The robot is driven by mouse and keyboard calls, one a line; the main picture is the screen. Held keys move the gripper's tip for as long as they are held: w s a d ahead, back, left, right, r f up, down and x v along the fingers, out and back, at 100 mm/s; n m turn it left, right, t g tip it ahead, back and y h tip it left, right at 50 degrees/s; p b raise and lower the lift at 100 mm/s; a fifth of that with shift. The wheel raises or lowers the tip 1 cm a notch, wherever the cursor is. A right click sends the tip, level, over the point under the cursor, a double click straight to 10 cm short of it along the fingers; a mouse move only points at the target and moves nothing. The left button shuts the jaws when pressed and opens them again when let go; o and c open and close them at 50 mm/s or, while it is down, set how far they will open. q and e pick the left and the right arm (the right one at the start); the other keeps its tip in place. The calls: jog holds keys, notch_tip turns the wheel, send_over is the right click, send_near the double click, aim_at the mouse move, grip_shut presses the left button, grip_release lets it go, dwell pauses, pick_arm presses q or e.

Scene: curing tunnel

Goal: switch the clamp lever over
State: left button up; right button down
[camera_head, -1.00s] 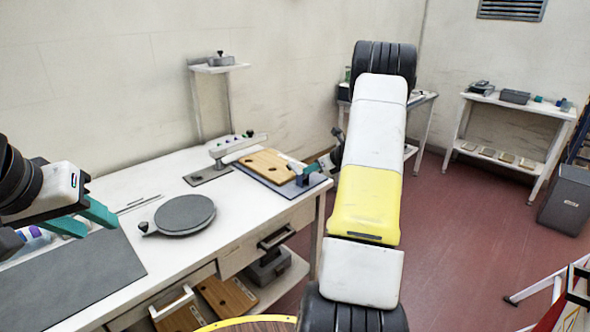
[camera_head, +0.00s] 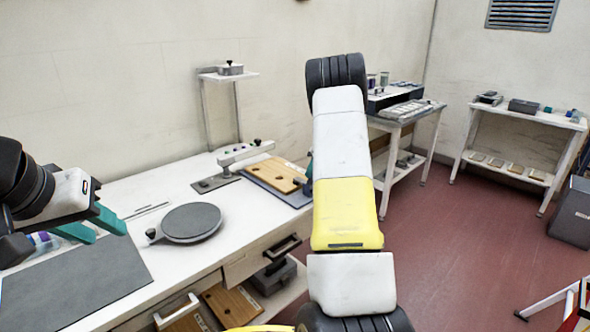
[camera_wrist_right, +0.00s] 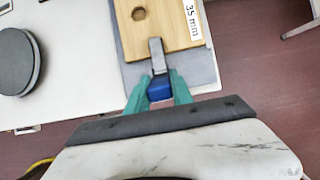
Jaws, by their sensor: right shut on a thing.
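The clamp lever shows in the right wrist view as a blue handle (camera_wrist_right: 159,88) on a grey metal bar (camera_wrist_right: 157,55), which reaches over the edge of a wooden board (camera_wrist_right: 165,25). My right gripper (camera_wrist_right: 159,92) is shut on the blue handle, a teal finger on each side. The wooden board also shows there (camera_head: 270,172), on a grey plate at the bench's far end. My left gripper (camera_head: 105,230) is open and empty above the near left of the bench.
A round dark turntable (camera_head: 191,222) and a dark mat (camera_head: 75,285) lie on the white bench. A white arm fixture (camera_head: 245,152) stands behind the board. Side tables (camera_head: 525,120) stand at the back right. Red floor is open between.

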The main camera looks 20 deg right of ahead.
jog(key=shift+w+r, duration=0.1)
jog(key=shift+w, duration=0.05)
jog(key=c, duration=1.1)
grip_release()
jog(key=shift+v, duration=3.85)
